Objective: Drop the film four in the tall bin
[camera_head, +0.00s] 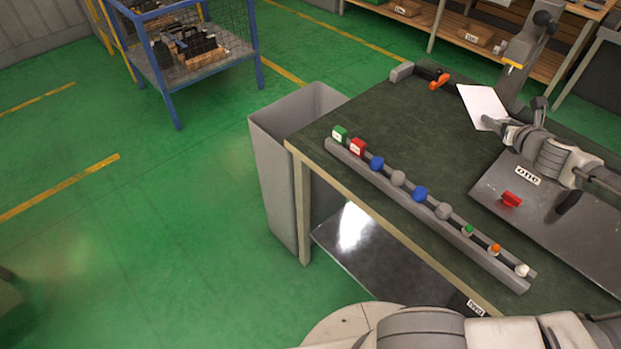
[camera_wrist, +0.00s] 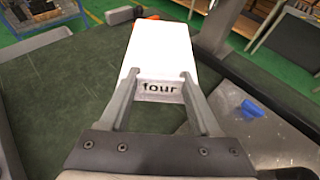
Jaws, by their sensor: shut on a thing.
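My gripper (camera_wrist: 160,82) is shut on the film four (camera_wrist: 158,55), a flat white piece with the label "four" at its near end. In the head view the film four (camera_head: 484,104) shows as a white sheet held above the far part of the dark green workbench (camera_head: 415,125). The tall bin (camera_head: 275,165) is a grey open-topped container on the floor at the bench's left end. My gripper is well to the right of it. The inside bottom of the bin is hidden.
A rail (camera_head: 430,215) with several coloured knobs and blocks runs along the bench's near edge. A metal plate labelled "one" (camera_head: 570,230) lies at the right with a red piece (camera_head: 511,199). An orange-handled item (camera_head: 438,81) lies at the far edge. A blue cage cart (camera_head: 190,60) stands behind.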

